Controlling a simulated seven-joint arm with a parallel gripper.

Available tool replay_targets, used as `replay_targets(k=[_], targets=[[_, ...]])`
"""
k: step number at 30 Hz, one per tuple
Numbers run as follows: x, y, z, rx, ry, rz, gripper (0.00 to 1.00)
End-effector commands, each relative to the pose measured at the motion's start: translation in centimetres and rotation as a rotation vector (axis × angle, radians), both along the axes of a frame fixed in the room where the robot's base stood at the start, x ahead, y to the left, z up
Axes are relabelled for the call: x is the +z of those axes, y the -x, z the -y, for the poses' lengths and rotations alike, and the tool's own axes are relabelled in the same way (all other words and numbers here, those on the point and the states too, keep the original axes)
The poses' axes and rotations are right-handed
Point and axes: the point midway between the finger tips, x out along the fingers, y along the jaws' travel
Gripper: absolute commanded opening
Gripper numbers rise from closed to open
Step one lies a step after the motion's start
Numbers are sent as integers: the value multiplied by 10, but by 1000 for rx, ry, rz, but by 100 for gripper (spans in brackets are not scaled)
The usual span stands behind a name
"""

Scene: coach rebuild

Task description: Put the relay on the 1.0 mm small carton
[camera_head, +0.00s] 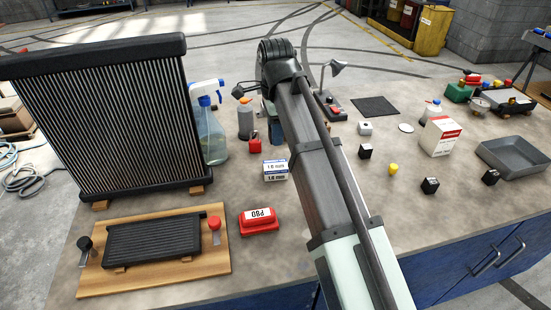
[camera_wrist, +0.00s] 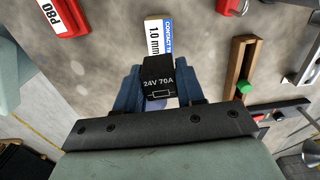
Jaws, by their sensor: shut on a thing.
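In the wrist view a black relay (camera_wrist: 158,72) marked "24V 70A" is between the blue fingers of my gripper (camera_wrist: 158,88), which is shut on it. The 1.0 mm small carton (camera_wrist: 156,30), white with a blue band, shows just beyond the relay, which covers part of it. A pale patch shows below the relay between the fingers. I cannot tell the gap between relay and carton. In the head view the carton (camera_head: 275,171) stands on the bench left of my arm. My gripper and the held relay are not clearly visible there.
A large radiator (camera_head: 110,115) and spray bottle (camera_head: 208,125) are to the left. Several small black blocks, a red-white box (camera_head: 440,137) and a grey tray (camera_head: 515,157) are to the right.

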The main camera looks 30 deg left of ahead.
Motion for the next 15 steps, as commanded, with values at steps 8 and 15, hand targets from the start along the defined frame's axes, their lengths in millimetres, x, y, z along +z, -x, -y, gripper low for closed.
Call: replay_targets(k=[8,15], targets=[[-43,1,1,-2,1,-1,8],[-61,1,1,-3,1,-1,8]])
